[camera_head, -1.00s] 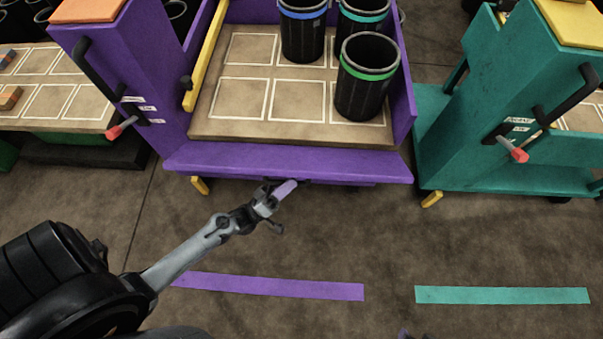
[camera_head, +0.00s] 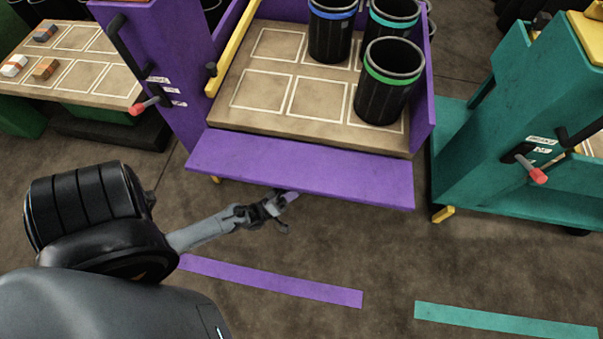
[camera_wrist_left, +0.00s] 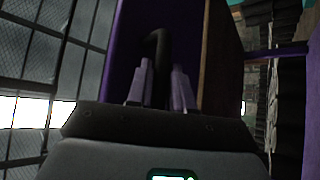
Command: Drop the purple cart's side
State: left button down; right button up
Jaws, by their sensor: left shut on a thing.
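The purple cart (camera_head: 150,60) stands at the top centre with a brown deck (camera_head: 263,95). Its purple side panel (camera_head: 300,170) is folded outward along the deck's front edge, not standing up. My left gripper (camera_head: 280,203) is at the panel's outer lower edge. In the left wrist view its fingers (camera_wrist_left: 160,85) are shut around a black curved handle (camera_wrist_left: 157,45), with a dark purple surface behind. The handle is hidden in the head view. My right gripper is not in view.
Several black bins, one with a green band (camera_head: 388,82), stand on the deck. A yellow bar (camera_head: 232,48) and a red-tipped lever (camera_head: 145,106) are at the cart's left. A teal cart (camera_head: 490,150) stands right. The floor in front, with a purple strip (camera_head: 275,280), is clear.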

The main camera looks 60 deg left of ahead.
pick_arm(q)
jog(key=c, duration=1.1)
grip_release()
jog(key=shift+w+a+r, duration=0.1)
jog(key=shift+a, duration=0.05)
jog(key=v, duration=1)
jog(key=shift+s+f, duration=0.25)
jog(key=shift+s, duration=0.05)
